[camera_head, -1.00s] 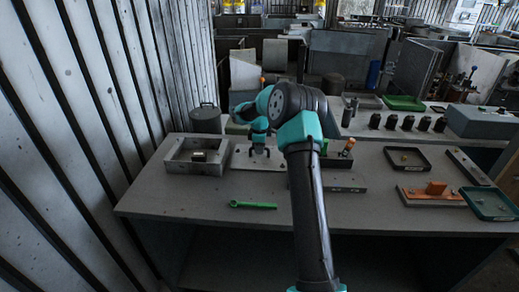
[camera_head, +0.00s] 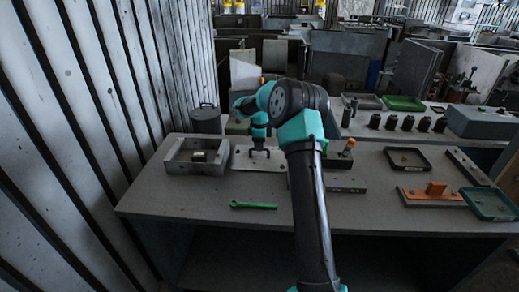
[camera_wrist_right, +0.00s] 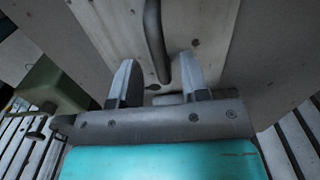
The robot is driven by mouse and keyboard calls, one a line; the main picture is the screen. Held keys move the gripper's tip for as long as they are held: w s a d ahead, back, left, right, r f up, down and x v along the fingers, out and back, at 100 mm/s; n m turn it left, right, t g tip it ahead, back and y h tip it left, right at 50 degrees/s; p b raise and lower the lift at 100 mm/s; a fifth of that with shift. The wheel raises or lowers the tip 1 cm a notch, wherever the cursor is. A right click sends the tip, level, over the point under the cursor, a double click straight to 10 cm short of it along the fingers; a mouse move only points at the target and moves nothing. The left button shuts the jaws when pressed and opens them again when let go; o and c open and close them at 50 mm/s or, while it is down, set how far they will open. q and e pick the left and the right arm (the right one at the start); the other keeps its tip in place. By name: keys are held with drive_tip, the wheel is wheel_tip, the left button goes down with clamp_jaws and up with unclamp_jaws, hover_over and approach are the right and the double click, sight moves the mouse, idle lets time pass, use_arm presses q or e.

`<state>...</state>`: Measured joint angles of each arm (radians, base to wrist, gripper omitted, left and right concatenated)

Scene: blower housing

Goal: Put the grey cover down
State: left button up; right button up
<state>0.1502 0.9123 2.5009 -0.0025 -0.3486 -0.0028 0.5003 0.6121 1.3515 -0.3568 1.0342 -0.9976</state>
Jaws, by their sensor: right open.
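The grey cover (camera_head: 241,161) is a flat light plate lying on the bench, just right of the open grey housing (camera_head: 174,166). In the right wrist view the pale cover (camera_wrist_right: 205,35) fills the upper middle, with a dark bar-like handle (camera_wrist_right: 154,40) on it. My right gripper (camera_head: 260,156) is over the cover, pointing down. In the right wrist view its two fingers (camera_wrist_right: 156,72) stand apart, with the end of the handle between them and gaps on both sides. My left gripper is out of view.
A green wrench (camera_head: 253,205) lies on the bare front of the bench. A lidded pot (camera_head: 206,120) stands behind the housing.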

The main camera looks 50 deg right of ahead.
wheel_tip(320, 180, up, 10)
drive_tip(key=shift+f, duration=0.25)
idle(0.6)
